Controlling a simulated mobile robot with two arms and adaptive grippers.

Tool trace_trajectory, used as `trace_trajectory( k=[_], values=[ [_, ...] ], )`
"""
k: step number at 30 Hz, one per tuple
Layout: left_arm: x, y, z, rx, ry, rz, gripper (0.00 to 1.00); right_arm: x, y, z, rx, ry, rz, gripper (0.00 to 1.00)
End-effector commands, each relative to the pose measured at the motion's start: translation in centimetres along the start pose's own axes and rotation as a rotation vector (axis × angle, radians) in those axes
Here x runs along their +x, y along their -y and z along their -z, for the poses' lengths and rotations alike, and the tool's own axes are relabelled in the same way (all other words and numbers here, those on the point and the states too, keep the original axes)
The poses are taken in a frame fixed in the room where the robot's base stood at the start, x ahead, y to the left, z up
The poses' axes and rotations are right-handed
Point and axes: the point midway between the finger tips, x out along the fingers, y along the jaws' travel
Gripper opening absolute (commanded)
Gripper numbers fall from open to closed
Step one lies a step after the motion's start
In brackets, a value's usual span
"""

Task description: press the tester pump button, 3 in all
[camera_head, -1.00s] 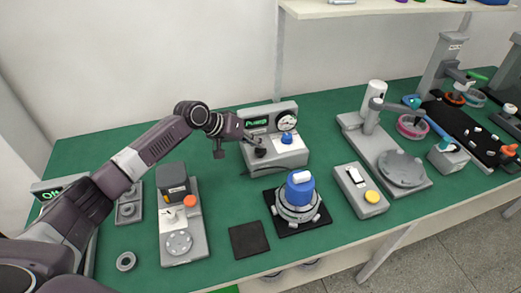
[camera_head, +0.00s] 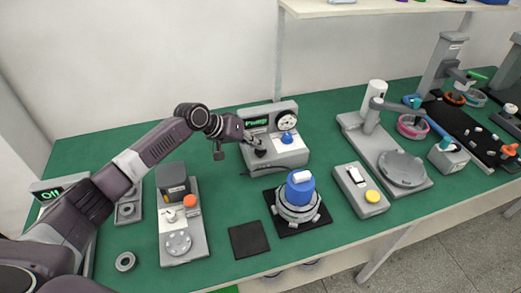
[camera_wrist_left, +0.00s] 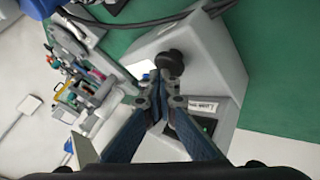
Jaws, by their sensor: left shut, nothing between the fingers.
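The grey tester (camera_head: 292,159) stands at the back middle of the green bench, with a lit green "Pump" display (camera_head: 258,123), a round gauge (camera_head: 287,121) and a blue part (camera_head: 287,137) on top. A black round button (camera_head: 261,152) is on its left front; it also shows in the left wrist view (camera_wrist_left: 170,63). My left gripper (camera_head: 255,143) is shut and empty, its tips right by the black button. In the left wrist view the closed fingertips (camera_wrist_left: 160,82) overlap the button's near edge; I cannot tell whether they touch it. My right gripper is not in view.
A blue-topped motor (camera_head: 299,190) sits on a black mat in front of the tester. A dark square pad (camera_head: 249,239) lies to its left. A grey box with a yellow button (camera_head: 372,196) is at right. A grey fixture with an orange knob (camera_head: 190,201) stands at left.

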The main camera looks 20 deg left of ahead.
Motion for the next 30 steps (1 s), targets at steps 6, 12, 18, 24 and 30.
trace_trajectory(
  k=[6,12,18,24,30],
  values=[
    [0.26,0.19,-0.24,-0.001,0.002,0.000,0.00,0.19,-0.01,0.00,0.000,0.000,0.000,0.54],
    [0.45,0.32,-0.39,-0.001,0.002,0.001,0.00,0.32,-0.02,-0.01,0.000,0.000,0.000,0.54],
    [0.63,0.46,-0.55,-0.001,0.003,0.001,0.00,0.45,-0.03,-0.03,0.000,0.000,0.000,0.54],
    [0.81,0.59,-0.71,-0.001,0.004,0.001,0.00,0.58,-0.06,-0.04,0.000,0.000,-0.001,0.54],
    [0.99,0.72,-0.87,-0.001,0.004,0.001,0.00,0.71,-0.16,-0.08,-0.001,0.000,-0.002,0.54]
  ],
)
